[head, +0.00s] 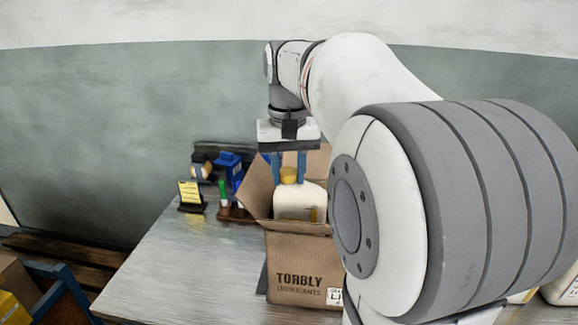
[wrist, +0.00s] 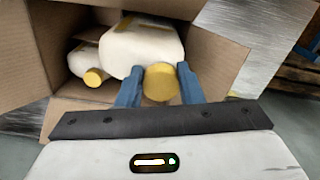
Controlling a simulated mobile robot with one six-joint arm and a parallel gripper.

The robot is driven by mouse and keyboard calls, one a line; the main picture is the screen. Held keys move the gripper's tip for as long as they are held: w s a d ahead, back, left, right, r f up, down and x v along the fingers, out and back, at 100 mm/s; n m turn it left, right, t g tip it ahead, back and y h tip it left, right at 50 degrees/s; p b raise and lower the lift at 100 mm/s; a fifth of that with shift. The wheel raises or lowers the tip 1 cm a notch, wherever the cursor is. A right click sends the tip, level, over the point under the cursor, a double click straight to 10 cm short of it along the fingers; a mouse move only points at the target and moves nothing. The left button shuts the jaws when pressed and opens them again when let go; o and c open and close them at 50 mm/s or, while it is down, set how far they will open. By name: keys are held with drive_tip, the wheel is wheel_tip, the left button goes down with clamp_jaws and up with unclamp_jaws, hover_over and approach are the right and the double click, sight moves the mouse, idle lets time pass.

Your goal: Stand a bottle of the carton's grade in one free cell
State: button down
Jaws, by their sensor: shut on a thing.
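The open cardboard carton (head: 296,265), printed "TORBLY", stands on the table with its flaps up. My gripper (head: 288,176) points down over it, its blue fingers shut on the yellow cap of a cream bottle (head: 297,204). The bottle hangs upright, its lower part hidden behind the carton's front wall. In the wrist view, the held bottle (wrist: 141,48) fills much of the carton opening, with its cap between the fingers. A second cream bottle (wrist: 86,60) with a yellow cap is inside the carton (wrist: 82,103) to the left. The cells are mostly hidden.
Left of the carton, a small yellow sign (head: 190,192), a blue container (head: 229,163) and a green-capped bottle (head: 222,192) stand at the back of the table. The table (head: 190,265) is clear in front of them. My arm blocks the right side.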

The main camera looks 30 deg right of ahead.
sight(288, 218)
wheel_tip(288, 218, down, 11)
drive_tip(key=b, duration=0.7)
drive_tip(key=shift+f, duration=0.4)
idle(0.3)
drive_tip(key=shift+f+b, duration=0.3)
drive_tip(key=c, duration=0.9)
unclamp_jaws()
drive_tip(key=shift+f, duration=0.1)
